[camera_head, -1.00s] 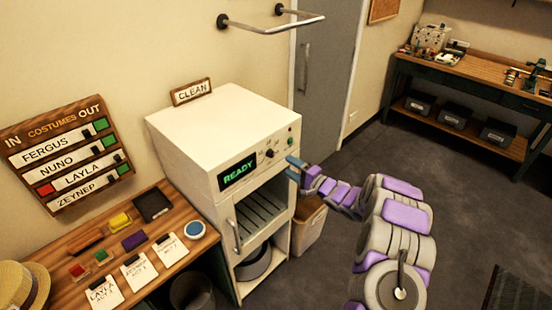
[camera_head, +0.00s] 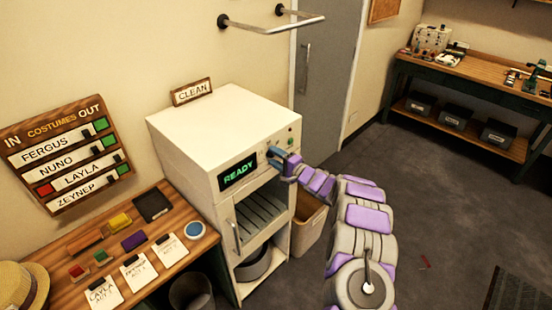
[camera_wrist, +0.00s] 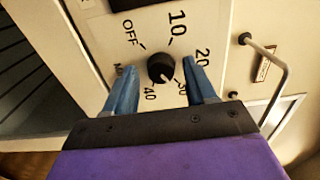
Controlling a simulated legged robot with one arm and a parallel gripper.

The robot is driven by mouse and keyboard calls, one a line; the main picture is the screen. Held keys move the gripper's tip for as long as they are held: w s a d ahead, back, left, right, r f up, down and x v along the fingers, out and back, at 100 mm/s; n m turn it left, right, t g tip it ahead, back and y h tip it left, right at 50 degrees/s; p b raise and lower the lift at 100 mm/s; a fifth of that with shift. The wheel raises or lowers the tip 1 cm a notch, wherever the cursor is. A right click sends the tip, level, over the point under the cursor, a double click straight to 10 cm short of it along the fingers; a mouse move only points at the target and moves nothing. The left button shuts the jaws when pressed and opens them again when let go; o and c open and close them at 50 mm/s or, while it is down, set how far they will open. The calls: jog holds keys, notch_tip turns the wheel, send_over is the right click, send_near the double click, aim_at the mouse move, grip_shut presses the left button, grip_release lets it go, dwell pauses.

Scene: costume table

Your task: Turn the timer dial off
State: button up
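The timer dial (camera_wrist: 161,68) is a round black knob on the white machine's front panel (camera_wrist: 222,22). OFF is printed at its upper left, with 10, 20, 30 and 40 around it. A pale mark on the knob appears to point to the lower right, near 30. My gripper (camera_wrist: 160,65) is open, one blue finger on each side of the dial; I cannot tell whether either touches it. In the head view my gripper (camera_head: 276,155) is at the panel and mostly hides the dial. The machine's green display (camera_head: 239,173) reads READY.
A bar handle (camera_wrist: 280,75) stands out at the right in the wrist view. A bin (camera_head: 309,226) is beside the machine. A wooden table (camera_head: 190,258) with cards and small blocks is at the left.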

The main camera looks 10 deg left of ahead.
jog(key=shift+f, duration=0.1)
jog(key=c, duration=0.9)
